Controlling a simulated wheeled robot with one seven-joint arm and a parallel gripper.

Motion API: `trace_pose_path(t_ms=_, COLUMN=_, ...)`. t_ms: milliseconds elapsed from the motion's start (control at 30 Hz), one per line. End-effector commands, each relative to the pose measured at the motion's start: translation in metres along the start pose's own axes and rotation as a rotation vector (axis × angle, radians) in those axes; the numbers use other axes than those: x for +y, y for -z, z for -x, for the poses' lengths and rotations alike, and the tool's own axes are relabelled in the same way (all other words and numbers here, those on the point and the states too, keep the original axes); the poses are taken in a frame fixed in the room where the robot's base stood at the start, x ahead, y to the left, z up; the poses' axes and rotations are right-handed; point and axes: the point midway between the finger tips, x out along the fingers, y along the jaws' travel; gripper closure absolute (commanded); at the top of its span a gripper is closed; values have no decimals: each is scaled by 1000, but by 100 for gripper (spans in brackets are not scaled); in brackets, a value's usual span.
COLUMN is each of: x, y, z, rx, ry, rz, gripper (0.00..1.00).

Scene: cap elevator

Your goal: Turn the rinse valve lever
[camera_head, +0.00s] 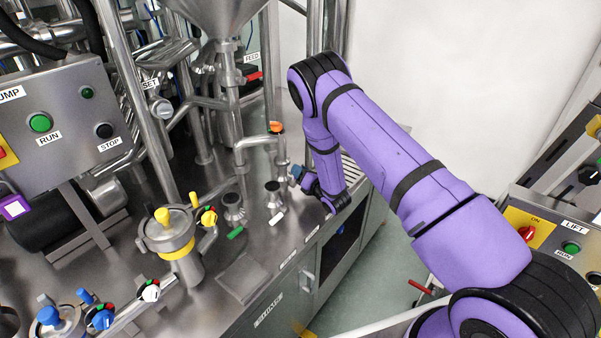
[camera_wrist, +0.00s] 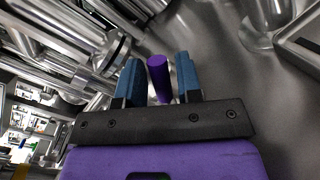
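A purple lever (camera_wrist: 158,75) shows in the wrist view. It lies between the two blue fingers of my gripper (camera_wrist: 159,82), with a thin gap on each side, so the gripper looks open around it. I cannot read a label that names this lever as the rinse valve. In the head view my gripper (camera_head: 296,172) is low over the steel deck at the right end of the pipework, with a blue fingertip showing. My purple arm hides most of the gripper, and the purple lever cannot be made out there.
An orange-handled valve (camera_head: 276,127) is left of my gripper. A white lever (camera_head: 277,218) and a green lever (camera_head: 236,232) lie in front of it. Pipes (camera_wrist: 75,45) run close to the left finger in the wrist view. A lift panel (camera_head: 550,232) stands at right.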

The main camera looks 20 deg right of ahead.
Motion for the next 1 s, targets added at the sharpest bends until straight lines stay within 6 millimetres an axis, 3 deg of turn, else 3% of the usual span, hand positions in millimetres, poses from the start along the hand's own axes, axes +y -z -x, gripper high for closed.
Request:
trace_pose_path(t_ms=33, x=0, y=0, z=0, rx=0, ry=0, rz=0, gripper=79)
trace_pose_path(t_ms=133, x=0, y=0, z=0, rx=0, ry=0, rz=0, gripper=100)
trace_pose_path(t_ms=367, x=2, y=1, z=0, rx=-2, ry=-4, rz=18, gripper=100)
trace_pose_path(t_ms=733, x=12, y=3, z=3, rx=-44, ry=-35, rz=237, gripper=100)
trace_pose_path(t_ms=1000, x=13, y=2, z=3, rx=-51, ry=-38, rz=257, gripper=100)
